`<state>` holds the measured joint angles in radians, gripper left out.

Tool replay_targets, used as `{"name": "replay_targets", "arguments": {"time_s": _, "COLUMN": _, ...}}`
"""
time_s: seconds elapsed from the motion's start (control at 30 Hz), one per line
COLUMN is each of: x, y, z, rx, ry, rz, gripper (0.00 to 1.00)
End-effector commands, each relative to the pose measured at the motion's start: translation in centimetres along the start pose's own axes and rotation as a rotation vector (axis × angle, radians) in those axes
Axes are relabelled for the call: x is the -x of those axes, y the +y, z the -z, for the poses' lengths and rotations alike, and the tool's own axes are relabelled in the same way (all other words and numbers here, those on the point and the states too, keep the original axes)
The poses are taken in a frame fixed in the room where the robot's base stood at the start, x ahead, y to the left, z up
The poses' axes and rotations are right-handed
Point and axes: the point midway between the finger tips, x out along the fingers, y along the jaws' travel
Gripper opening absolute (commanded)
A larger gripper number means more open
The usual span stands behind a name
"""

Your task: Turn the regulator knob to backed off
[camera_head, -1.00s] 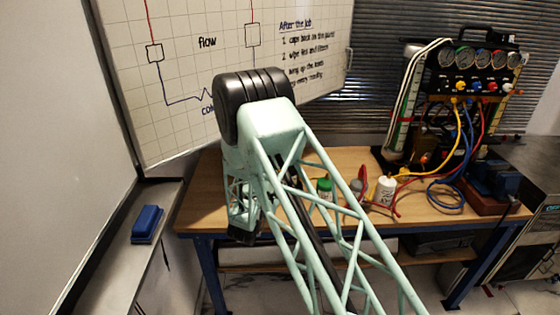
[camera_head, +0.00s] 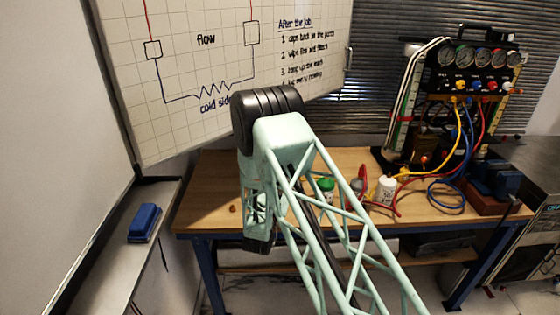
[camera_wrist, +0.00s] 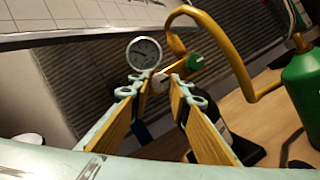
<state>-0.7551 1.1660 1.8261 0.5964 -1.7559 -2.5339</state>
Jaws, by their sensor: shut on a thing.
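In the wrist view, my gripper (camera_wrist: 158,88) has its two teal fingers with yellow pads closed in on the small pale regulator knob (camera_wrist: 158,82). The knob shows only partly between the fingertips, and its markings are too small to read. A green valve cap (camera_wrist: 194,62) is to the right on a brass-coloured fitting. In the head view my arm hides the gripper, the knob and this gauge.
A curved yellow hose (camera_wrist: 236,58) arches close to the right finger. A green cylinder (camera_wrist: 304,92) stands at the right in the wrist view. The wooden bench (camera_head: 205,190) holds small containers, hoses and a manifold with several gauges (camera_head: 480,58). A whiteboard (camera_head: 190,50) stands behind.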

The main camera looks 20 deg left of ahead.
Motion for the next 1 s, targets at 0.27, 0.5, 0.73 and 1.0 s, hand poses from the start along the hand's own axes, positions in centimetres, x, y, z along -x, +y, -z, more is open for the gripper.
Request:
{"name": "replay_targets", "arguments": {"time_s": 0.27, "x": 0.0, "y": 0.1, "z": 0.0, "rx": -0.001, "ry": 0.000, "rz": -0.001, "gripper": 0.19}}
{"name": "replay_targets", "arguments": {"time_s": 0.5, "x": 0.0, "y": 0.0, "z": 0.0, "rx": -0.001, "ry": 0.000, "rz": 0.000, "gripper": 0.23}}
{"name": "replay_targets", "arguments": {"time_s": 0.73, "x": 0.2, "y": 0.0, "z": 0.0, "rx": -0.001, "ry": 0.000, "rz": 0.000, "gripper": 0.23}}
{"name": "replay_targets", "arguments": {"time_s": 1.0, "x": 2.0, "y": 0.0, "z": 0.1, "rx": 0.000, "ry": 0.002, "rz": 0.001, "gripper": 0.23}}
